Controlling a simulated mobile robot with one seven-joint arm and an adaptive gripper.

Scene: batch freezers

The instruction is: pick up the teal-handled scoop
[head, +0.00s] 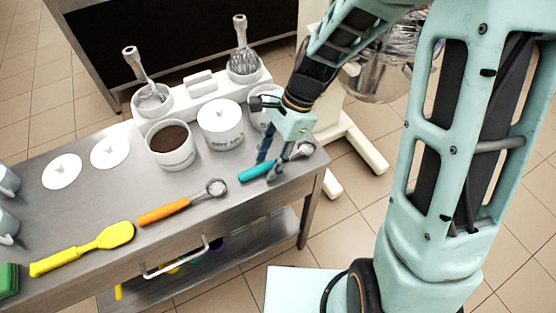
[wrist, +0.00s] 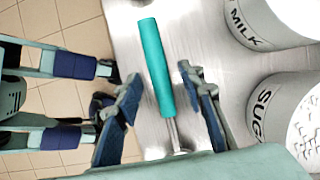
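The teal-handled scoop (head: 255,171) lies on the steel table near its right end. Its metal bowl points right in the head view. In the wrist view its teal handle (wrist: 153,62) runs lengthwise between my fingers, with the metal shaft below; the bowl is mostly hidden there. My gripper (head: 269,162) is over the handle, fingers pointing down. In the wrist view my gripper (wrist: 160,78) is open, one finger on each side of the handle with a gap on both sides. I cannot tell how far the fingertips are above the table.
An orange-handled scoop (head: 168,212) and a yellow spatula (head: 95,247) lie to the left. Behind stand a tub of brown powder (head: 171,158), a lidded white tub (head: 221,127), and the milk (wrist: 262,25) and sugar (wrist: 280,115) tubs close to my gripper. The table's front edge is near.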

